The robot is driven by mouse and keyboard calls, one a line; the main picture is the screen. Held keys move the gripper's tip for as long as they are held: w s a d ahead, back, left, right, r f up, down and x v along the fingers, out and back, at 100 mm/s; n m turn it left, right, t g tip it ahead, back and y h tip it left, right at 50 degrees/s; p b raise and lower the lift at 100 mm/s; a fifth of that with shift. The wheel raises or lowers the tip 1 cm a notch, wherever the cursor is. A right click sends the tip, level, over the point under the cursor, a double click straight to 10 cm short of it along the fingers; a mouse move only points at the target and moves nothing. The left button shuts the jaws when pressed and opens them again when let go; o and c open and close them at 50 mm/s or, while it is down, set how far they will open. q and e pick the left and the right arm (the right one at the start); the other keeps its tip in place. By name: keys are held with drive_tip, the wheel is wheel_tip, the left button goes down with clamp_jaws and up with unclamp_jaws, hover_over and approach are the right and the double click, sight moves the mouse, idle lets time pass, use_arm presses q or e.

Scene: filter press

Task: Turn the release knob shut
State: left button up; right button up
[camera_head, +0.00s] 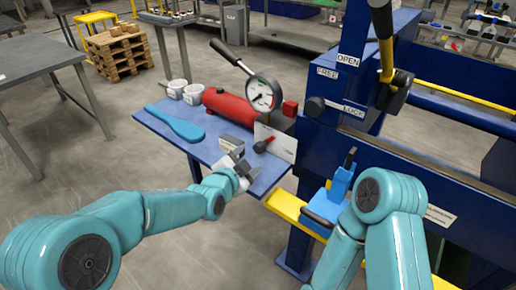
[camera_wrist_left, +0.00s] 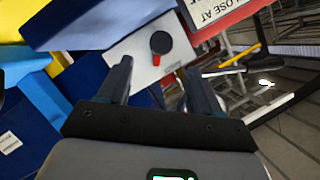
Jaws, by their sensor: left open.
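The release knob (camera_head: 260,146) is a dark round knob with a red pointer on a pale plate (camera_head: 283,146) at the pump's near end. In the left wrist view the knob (camera_wrist_left: 160,42) shows beyond the fingertips, with its red pointer toward the bottom of the picture. My left gripper (camera_head: 240,162) is open and empty, just left of and below the knob in the head view. In the left wrist view its two fingers (camera_wrist_left: 157,68) stand apart, with the knob roughly between their lines; no contact shows. My right arm shows at the right, but its gripper is not visible.
The red pump cylinder (camera_head: 232,110) with a gauge (camera_head: 262,94) stands on a blue shelf (camera_head: 205,150). The blue press frame (camera_head: 345,90) stands right of the knob.

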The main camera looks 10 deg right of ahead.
sight(258, 149)
use_arm(q)
drive_tip(key=p+x, duration=0.1)
drive_tip(key=x, duration=0.7)
drive_tip(key=shift+w+a+f, duration=0.1)
drive_tip(key=shift+w+a, duration=0.05)
drive_tip(key=shift+w, duration=0.2)
drive_tip(key=c, duration=1)
